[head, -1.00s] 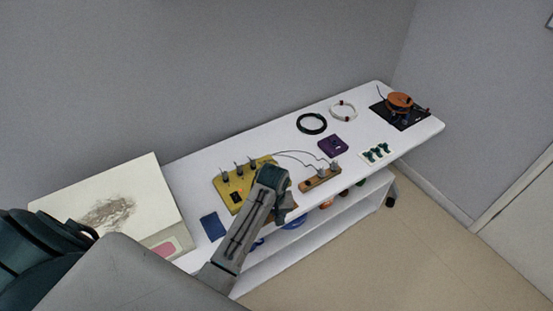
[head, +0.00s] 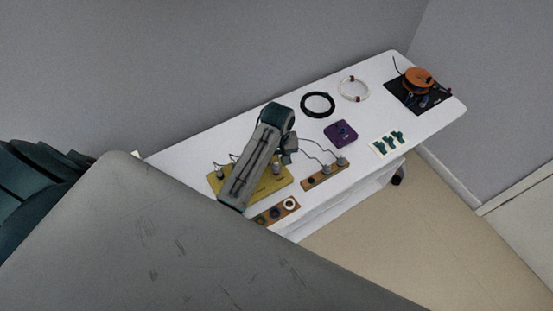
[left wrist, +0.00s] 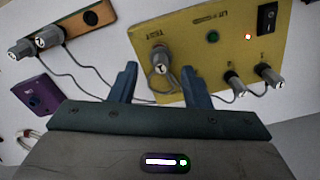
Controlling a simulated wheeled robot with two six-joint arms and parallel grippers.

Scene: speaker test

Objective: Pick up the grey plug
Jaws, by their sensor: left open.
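Several grey plugs show, and I cannot tell which one is meant. In the left wrist view, a grey plug (left wrist: 160,58) sits at the yellow panel's edge, beyond and between my open left fingers (left wrist: 160,85), which appear empty. Two more grey plugs, the first (left wrist: 233,82) and the second (left wrist: 265,72), are on the panel (left wrist: 190,38) to the right. Another grey plug (left wrist: 47,37) and its neighbour (left wrist: 20,48) are at the wooden strip (left wrist: 75,25). In the head view, my left gripper (head: 289,150) is over the yellow panel (head: 270,188), partly hiding it. My right gripper is not visible.
Thin dark cables run between panel and wooden strip (head: 313,180). A purple box (head: 340,133), black cable coil (head: 317,105), white ring (head: 354,89), orange reel (head: 418,80) and card with green pieces (head: 386,144) are on the white table (head: 230,137). A wooden block (head: 278,212) lies at its front edge.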

